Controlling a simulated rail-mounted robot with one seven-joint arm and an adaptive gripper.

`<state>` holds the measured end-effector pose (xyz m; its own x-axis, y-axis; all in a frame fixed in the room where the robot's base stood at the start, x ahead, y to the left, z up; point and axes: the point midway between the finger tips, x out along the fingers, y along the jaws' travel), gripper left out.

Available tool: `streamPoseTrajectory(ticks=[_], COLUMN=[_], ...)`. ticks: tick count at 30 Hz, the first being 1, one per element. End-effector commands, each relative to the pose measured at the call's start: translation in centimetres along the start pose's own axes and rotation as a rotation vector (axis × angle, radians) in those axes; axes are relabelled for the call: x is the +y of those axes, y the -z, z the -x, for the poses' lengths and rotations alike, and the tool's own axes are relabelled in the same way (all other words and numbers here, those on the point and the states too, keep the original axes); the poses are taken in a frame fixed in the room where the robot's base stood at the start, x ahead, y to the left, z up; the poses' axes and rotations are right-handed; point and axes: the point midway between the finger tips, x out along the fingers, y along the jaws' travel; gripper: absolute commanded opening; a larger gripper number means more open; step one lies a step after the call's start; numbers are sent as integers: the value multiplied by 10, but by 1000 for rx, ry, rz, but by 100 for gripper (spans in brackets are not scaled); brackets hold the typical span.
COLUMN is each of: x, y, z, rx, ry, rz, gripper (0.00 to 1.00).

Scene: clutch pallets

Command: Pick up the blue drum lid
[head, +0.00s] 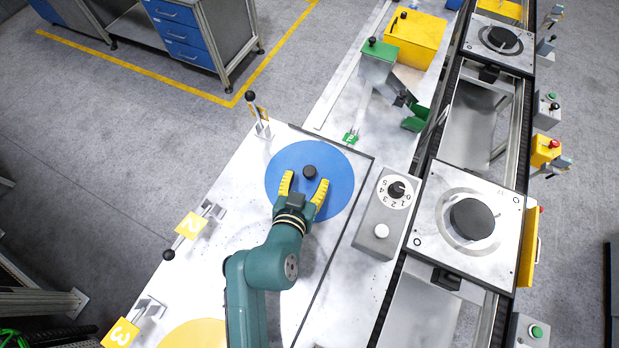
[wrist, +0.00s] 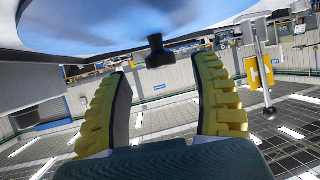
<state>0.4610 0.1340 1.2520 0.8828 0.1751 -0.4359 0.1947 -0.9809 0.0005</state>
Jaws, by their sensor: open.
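The blue drum lid (head: 342,170) is a flat round disc with a dark knob (head: 309,172) at its centre, lying on the pale bench. My gripper (head: 305,184) is open over the lid, its two yellow-padded fingers spread just short of the knob. The wrist view appears upside down. It shows the blue lid (wrist: 125,22) at the top and the dark knob (wrist: 156,52) beyond and between the spread fingers of my gripper (wrist: 163,72). Nothing is held. Whether the fingers touch the lid is unclear.
A lever post (head: 262,128) stands behind the lid, with another by the yellow "2" sign (head: 191,226). A grey dial box (head: 370,235) is to the right. Beyond it, a conveyor carries a pallet (head: 440,180). A yellow disc (head: 195,335) lies at the bottom.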

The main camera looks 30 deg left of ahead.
Motion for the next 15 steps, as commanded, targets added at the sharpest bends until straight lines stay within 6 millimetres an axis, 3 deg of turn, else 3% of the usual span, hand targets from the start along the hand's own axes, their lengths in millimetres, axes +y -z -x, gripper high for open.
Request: streamPoseTrajectory(ticks=[3,6,14,15], x=[-1,-1,-1,-1], y=[1,1,3,3], z=[-25,-37,-39,-39], rx=[3,2,0,0], ry=[-1,-1,0,0], rz=[-3,0,0,0], gripper=[64,64,65,57])
